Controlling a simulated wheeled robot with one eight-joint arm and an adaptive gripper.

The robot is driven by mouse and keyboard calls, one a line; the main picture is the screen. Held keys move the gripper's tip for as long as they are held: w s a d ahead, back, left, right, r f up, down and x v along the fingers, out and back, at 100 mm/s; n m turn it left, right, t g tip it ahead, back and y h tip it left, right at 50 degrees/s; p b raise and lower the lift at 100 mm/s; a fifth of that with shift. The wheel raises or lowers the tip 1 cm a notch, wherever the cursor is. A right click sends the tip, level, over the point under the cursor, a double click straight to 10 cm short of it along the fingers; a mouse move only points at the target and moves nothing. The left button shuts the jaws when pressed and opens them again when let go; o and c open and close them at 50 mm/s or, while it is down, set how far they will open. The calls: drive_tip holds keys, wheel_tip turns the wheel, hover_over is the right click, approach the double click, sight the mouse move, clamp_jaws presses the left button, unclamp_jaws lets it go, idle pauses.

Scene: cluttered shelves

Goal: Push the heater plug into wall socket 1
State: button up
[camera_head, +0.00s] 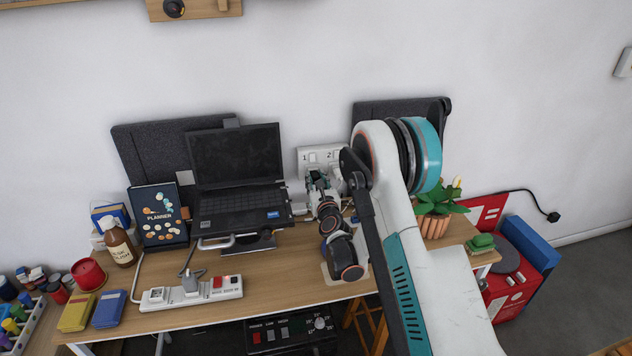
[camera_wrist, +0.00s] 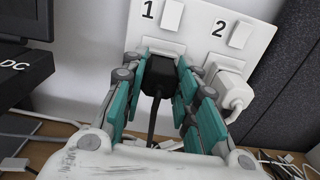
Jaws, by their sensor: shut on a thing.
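The wall socket plate (camera_wrist: 212,28) has outlets marked 1 and 2, each with a white rocker switch; it also shows in the head view (camera_head: 307,157) behind my gripper (camera_head: 319,181). In the wrist view my gripper (camera_wrist: 160,66) is shut on a black plug (camera_wrist: 158,80), its teal-lined fingers on both sides. The plug is upright below switch 1, in front of socket 1, with its black cord hanging down. Its prongs and the socket holes are hidden, so I cannot tell whether it touches or has entered. A white plug (camera_wrist: 233,92) sits in socket 2.
A laptop (camera_head: 238,170) stands left of my gripper and a potted plant (camera_head: 438,212) right of it. A power strip (camera_head: 192,292) lies on the desk. A black unit (camera_head: 291,333) with switches and a dial is below.

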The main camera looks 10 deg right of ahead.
drive_tip(key=shift+w, duration=0.1)
idle(0.3)
drive_tip(key=o, duration=1.1)
